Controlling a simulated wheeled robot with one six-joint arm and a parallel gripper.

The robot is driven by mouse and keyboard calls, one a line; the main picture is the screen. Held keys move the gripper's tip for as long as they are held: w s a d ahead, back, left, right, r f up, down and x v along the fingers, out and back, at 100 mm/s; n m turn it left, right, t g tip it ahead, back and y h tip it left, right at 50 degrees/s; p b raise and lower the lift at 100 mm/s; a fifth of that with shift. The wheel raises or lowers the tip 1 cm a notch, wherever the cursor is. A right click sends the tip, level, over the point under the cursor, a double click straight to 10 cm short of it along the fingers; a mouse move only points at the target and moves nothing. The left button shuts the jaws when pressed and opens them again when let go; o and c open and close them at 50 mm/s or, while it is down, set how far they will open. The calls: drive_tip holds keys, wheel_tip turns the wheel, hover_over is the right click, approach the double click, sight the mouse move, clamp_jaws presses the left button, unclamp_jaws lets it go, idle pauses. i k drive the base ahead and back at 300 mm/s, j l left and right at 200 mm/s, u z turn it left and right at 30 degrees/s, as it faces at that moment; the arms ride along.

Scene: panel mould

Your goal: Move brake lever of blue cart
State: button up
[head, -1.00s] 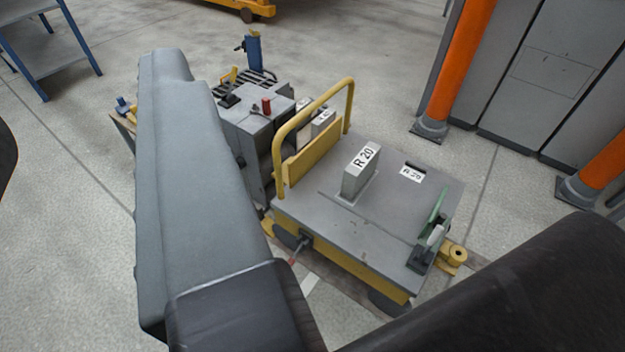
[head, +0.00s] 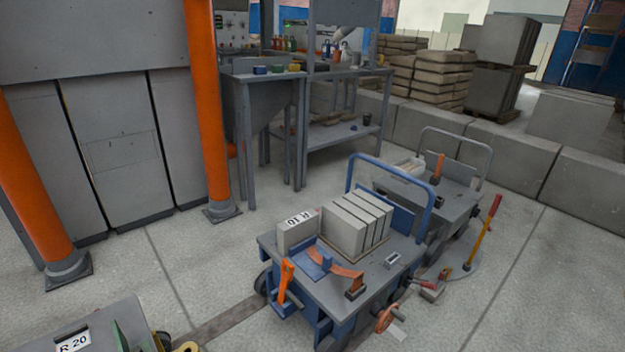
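The blue cart (head: 350,330) stands just below the middle of the head view, with a grey top and a blue push handle (head: 432,205) at its far right end. An orange lever (head: 286,284) stands upright at its near left edge. A red-tipped handle (head: 420,283) sticks out low at its right side, and an orange handwheel (head: 386,318) sits at the lower right. I cannot tell for sure which of these is the brake lever. My gripper is not in view.
Grey blocks (head: 358,222) and a block labelled R 10 (head: 297,232) ride on the blue cart. A grey cart (head: 450,197) stands close behind it. The R 20 cart (head: 95,332) is at lower left. Orange posts (head: 206,100) and a workbench (head: 345,133) stand behind.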

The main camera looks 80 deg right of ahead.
sight(423, 284)
drive_tip(key=z, duration=3.2)
